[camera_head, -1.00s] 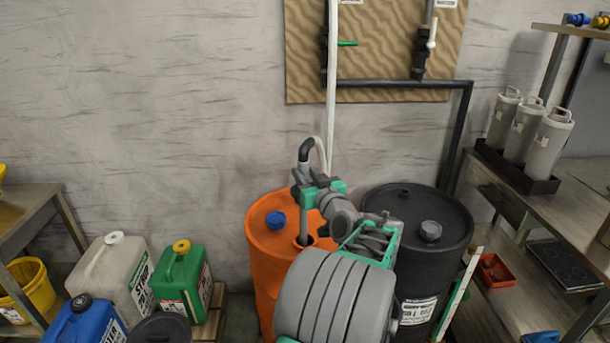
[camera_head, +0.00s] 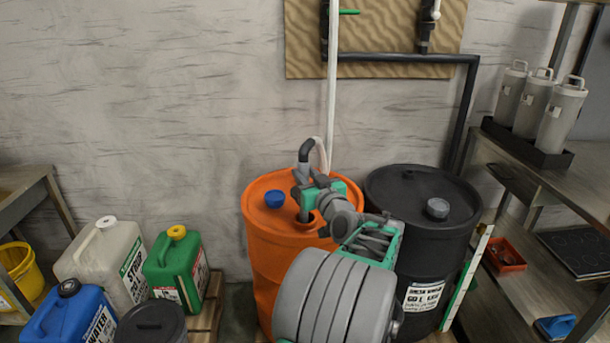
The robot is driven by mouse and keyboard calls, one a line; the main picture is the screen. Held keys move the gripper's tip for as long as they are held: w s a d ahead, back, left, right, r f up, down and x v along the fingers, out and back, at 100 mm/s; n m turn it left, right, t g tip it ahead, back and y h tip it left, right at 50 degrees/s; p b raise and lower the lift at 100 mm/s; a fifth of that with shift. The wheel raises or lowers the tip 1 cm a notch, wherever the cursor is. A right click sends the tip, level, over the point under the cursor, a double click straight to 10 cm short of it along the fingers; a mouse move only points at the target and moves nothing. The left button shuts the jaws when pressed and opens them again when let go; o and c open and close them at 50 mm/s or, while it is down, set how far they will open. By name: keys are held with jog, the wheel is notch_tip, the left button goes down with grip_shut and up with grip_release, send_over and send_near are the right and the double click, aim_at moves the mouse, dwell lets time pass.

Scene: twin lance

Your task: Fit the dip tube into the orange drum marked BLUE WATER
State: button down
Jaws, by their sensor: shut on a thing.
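The orange drum (camera_head: 268,245) stands at the middle, with a blue cap (camera_head: 274,199) on its lid. No BLUE WATER marking shows on its visible side; my arm hides part of its front and lid. The dip tube has a grey-black bent head (camera_head: 307,153) joined to a pale hose. My gripper (camera_head: 306,192) is shut on the tube just below this head. The tube stands upright, and its short visible lower part runs down into the round opening (camera_head: 306,221) in the drum's lid. Its lower end is hidden inside.
A black drum (camera_head: 400,185) with a grey cap stands close on the right. White (camera_head: 105,262), green (camera_head: 176,268) and blue (camera_head: 70,315) canisters stand at the lower left. A shelf with grey cylinders (camera_head: 531,107) is at right. A white vertical pipe (camera_head: 332,95) rises behind the orange drum.

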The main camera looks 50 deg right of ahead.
jog(key=shift+s+a+f+b, duration=0.1)
jog(key=shift+s+f+b, duration=0.1)
jog(key=shift+f+b, duration=0.6)
jog(key=shift+s+a+f+b, duration=0.1)
jog(key=shift+s+f+b, duration=0.05)
jog(key=shift+f+b, duration=0.65)
jog(key=shift+r, duration=0.1)
jog(key=shift+b, duration=1.25)
jog(key=shift+f+b, duration=2.3)
jog(key=shift+b, duration=0.05)
jog(key=c, duration=1.4)
grip_release()
jog(key=o, duration=0.4)
jog(key=shift+f, duration=0.15)
